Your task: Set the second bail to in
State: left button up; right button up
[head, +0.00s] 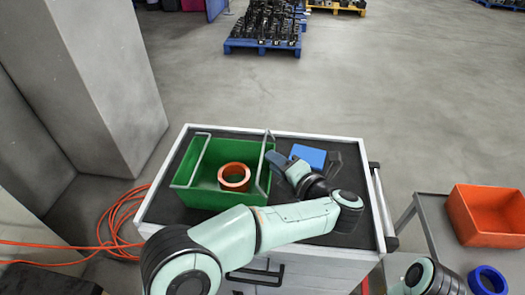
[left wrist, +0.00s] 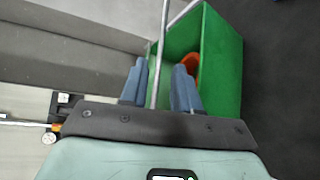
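The green crate (head: 230,199) stands on the dark top of a cabinet and has two metal bails. The left bail (head: 199,158) lies along the crate's left side. The right bail (head: 263,165) stands up at the crate's right end, beside my left gripper (head: 284,164). In the left wrist view, a metal bail (left wrist: 158,65) runs between the two blue-grey fingers of this gripper (left wrist: 160,88). The fingers are apart, with a gap to the bail. The crate (left wrist: 222,60) shows behind them. My right gripper is out of view.
An orange ring (head: 234,177) is in the crate. A blue block (head: 308,155) and a dark object (head: 334,161) lie right of the crate. An orange bin (head: 487,215) and a blue ring (head: 488,280) are on a grey cart at right. An orange cable (head: 117,220) lies on the floor at left.

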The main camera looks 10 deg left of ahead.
aim_at(262, 153)
pick_arm(q)
jog(key=x, duration=0.6)
jog(key=shift+w+a+f, duration=0.1)
jog(key=shift+w+a, duration=0.05)
jog(key=shift+w, duration=0.2)
grip_shut()
